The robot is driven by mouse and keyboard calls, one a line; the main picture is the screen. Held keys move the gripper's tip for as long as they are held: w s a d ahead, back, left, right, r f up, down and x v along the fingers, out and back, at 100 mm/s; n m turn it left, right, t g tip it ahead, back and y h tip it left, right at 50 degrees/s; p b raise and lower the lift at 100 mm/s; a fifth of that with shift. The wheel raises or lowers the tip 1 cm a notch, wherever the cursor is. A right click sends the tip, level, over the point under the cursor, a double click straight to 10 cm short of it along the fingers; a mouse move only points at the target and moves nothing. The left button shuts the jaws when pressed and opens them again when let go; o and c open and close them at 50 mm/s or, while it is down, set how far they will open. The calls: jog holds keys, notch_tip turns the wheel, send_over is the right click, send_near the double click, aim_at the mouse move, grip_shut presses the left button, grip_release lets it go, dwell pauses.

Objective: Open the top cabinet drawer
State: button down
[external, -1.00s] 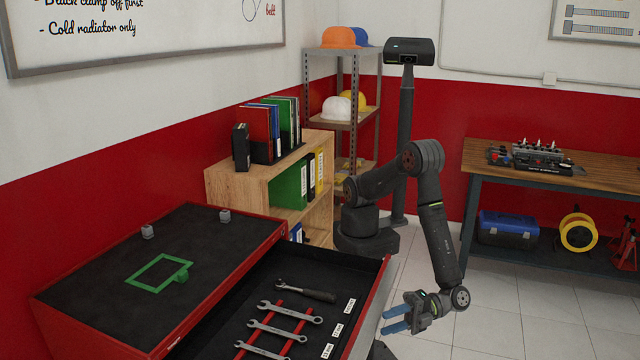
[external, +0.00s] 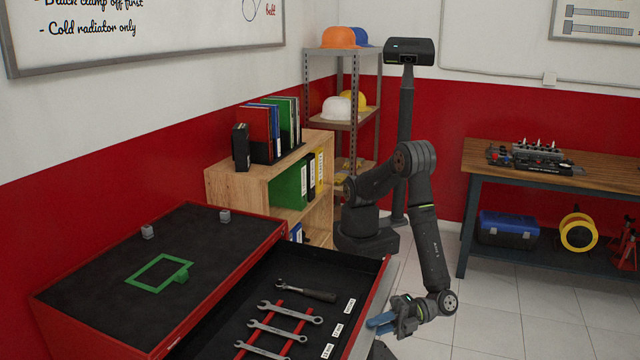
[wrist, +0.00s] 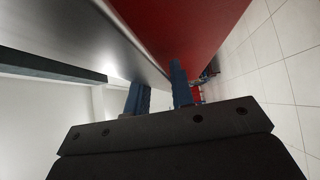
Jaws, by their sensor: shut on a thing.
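The red cabinet (external: 75,320) has its top drawer (external: 355,262) pulled out, with its dark inside showing. A silver strip (external: 376,300) runs along the drawer front and fills the upper left of the wrist view (wrist: 85,35). My gripper (external: 377,322) is at the outer side of this front, at the right. In the wrist view its blue fingers (wrist: 158,90) stand close on either side of the edge of the silver strip, shut on it. The exact contact is hard to see.
Several wrenches (external: 290,312) and a ratchet (external: 305,290) lie in the drawer. A green frame (external: 158,273) and two small grey blocks sit on the cabinet top. A wooden shelf (external: 240,180) stands behind. Open tiled floor (external: 520,310) lies to the right.

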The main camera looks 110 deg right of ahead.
aim_at(363, 322)
jog(key=w+d, duration=0.3)
jog(key=shift+f, duration=0.2)
jog(key=shift+s, duration=0.1)
jog(key=c, duration=1.3)
grip_release()
jog(key=shift+s, duration=0.25)
jog(key=s, duration=1.7)
jog(key=shift+w, duration=0.15)
